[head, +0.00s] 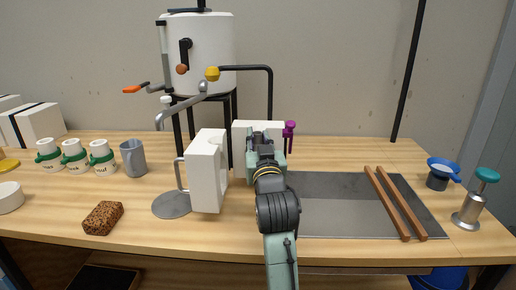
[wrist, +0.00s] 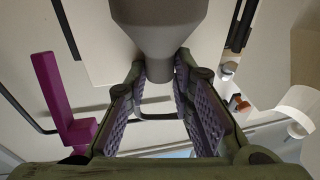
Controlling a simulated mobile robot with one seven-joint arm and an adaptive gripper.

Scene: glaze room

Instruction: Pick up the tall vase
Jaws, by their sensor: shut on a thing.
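In the wrist view a grey vase (wrist: 160,28) has a wide body that tapers to a narrow neck, which reaches between the finger pads. My gripper (wrist: 160,95) is shut on it at the neck. In the head view my gripper (head: 264,142) is above the wooden table in front of a white block, and my arm hides most or all of the vase. I cannot tell whether its base touches the table.
A white upright block (head: 208,172) stands close to the left, near a grey round plate (head: 172,205). A purple item (head: 289,137) is just right of my gripper. A grey board (head: 330,205) with two wooden sticks (head: 394,204) lies right. A large white container (head: 198,55) stands behind.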

